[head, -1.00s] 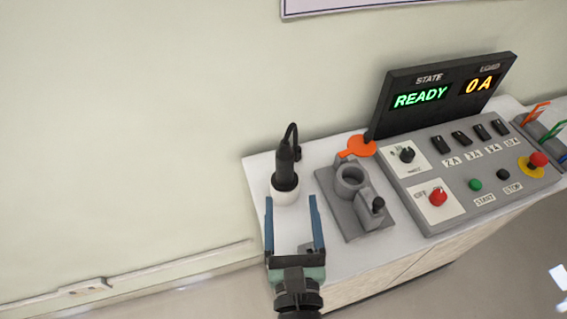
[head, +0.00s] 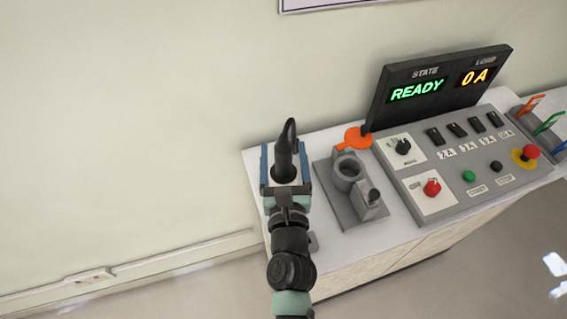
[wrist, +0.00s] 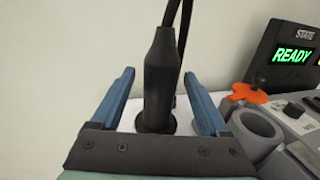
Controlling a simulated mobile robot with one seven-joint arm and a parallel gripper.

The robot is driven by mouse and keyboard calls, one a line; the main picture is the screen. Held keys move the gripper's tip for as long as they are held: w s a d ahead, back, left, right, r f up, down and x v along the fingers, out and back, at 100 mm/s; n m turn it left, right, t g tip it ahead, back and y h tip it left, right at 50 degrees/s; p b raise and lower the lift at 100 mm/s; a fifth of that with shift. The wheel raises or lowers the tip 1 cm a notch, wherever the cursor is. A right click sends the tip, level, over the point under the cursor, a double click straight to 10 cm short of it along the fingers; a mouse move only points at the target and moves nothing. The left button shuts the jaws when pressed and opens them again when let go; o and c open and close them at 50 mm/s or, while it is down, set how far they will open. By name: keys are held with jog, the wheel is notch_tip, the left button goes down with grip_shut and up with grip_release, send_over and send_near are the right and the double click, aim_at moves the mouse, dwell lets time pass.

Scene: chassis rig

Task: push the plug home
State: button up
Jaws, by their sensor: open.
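The black plug (head: 284,158) stands upright in its holder at the left end of the bench, with a cable rising from its top. It fills the middle of the wrist view (wrist: 161,85). My gripper (head: 284,165) is open, with one blue finger on each side of the plug. In the wrist view (wrist: 160,100) gaps show between both fingers and the plug. The grey round socket (head: 349,172) is on a plate to the right of the plug, and its bore looks empty. The white holder is mostly hidden by my gripper.
An orange tag (head: 355,139) lies behind the socket. To the right is a grey control panel (head: 450,170) with a red knob (head: 432,188), switches and buttons. A dark display (head: 437,88) behind it reads READY and 0 A. The wall is behind the bench.

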grip_shut()
jog(key=shift+r, duration=0.1)
dwell(0.3)
